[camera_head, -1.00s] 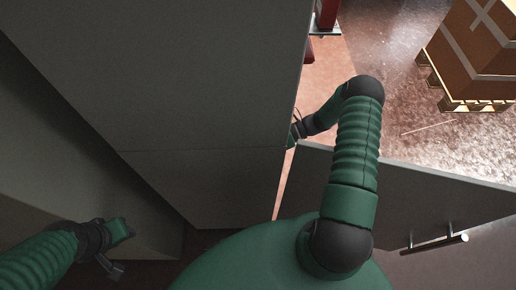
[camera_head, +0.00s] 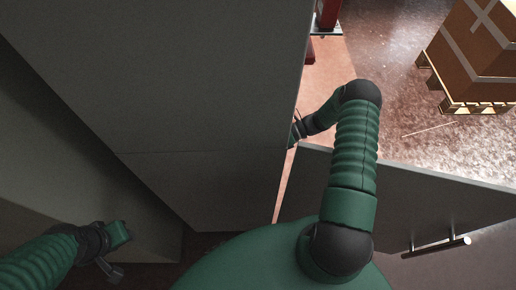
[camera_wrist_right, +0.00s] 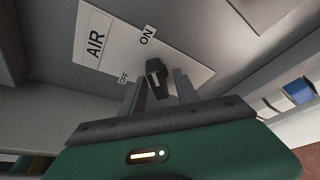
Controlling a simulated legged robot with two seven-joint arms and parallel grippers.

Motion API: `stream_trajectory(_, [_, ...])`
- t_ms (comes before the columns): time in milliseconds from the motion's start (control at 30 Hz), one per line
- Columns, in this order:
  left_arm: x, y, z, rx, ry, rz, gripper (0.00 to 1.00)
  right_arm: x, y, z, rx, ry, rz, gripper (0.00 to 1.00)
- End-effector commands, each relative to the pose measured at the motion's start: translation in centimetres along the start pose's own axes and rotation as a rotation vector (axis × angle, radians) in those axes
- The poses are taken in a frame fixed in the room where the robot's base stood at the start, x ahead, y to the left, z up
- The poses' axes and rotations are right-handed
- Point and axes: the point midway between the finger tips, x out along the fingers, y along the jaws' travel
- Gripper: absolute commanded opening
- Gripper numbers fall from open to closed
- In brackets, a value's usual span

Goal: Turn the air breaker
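In the right wrist view the air breaker is a black rotary knob (camera_wrist_right: 155,72) on a pale plate (camera_wrist_right: 117,45) labelled AIR, with OFF and ON marks. My right gripper (camera_wrist_right: 160,88) is open, its two fingers on either side of the knob; I cannot tell if they touch it. In the head view my right arm reaches past the cabinet edge, and its gripper (camera_head: 294,135) is mostly hidden there. My left gripper (camera_head: 118,250) is at the lower left, in front of the grey cabinet; its finger state is unclear.
A large grey cabinet (camera_head: 190,100) fills the left and middle of the head view. An open grey door (camera_head: 420,195) with a metal handle (camera_head: 435,245) lies to the right of my right arm. Brown boxes (camera_head: 470,45) on a pallet stand at the upper right, with open floor beside them.

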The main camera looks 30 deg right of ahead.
Motion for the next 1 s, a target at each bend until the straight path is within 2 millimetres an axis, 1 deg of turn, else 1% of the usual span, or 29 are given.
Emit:
stream_trajectory(267, [0.0, 0.0, 0.0, 0.0, 0.0, 0.0, 0.36, 0.1, 0.1, -0.2, 0.001, 0.003, 0.002, 0.42])
stream_trajectory(367, [0.1, 0.0, 0.0, 0.0, 0.0, 0.0, 0.36, -0.4, 0.1, -0.3, 0.001, 0.003, 0.001, 0.42])
stream_trajectory(467, [0.2, 0.0, 0.1, 0.0, 0.0, 0.0, 0.36, -1.9, -0.1, -0.3, 0.0, 0.003, -0.001, 0.42])
stream_trajectory(700, [0.9, 0.0, 0.2, 0.0, 0.0, 0.0, 0.36, -8.1, -0.3, -0.4, 0.001, 0.002, 0.0, 0.42])
stream_trajectory(800, [1.2, 0.0, 0.3, 0.0, 0.0, 0.0, 0.36, -10.2, -0.4, -0.3, 0.002, 0.001, 0.001, 0.42])
stream_trajectory(900, [1.3, 0.0, 0.3, 0.0, 0.0, 0.0, 0.36, -11.4, -0.3, -0.3, 0.001, 0.002, 0.002, 0.42])
stream_trajectory(1000, [1.3, 0.0, 0.3, 0.0, 0.0, 0.0, 0.36, -12.0, -0.3, -0.2, 0.003, 0.003, 0.003, 0.42])
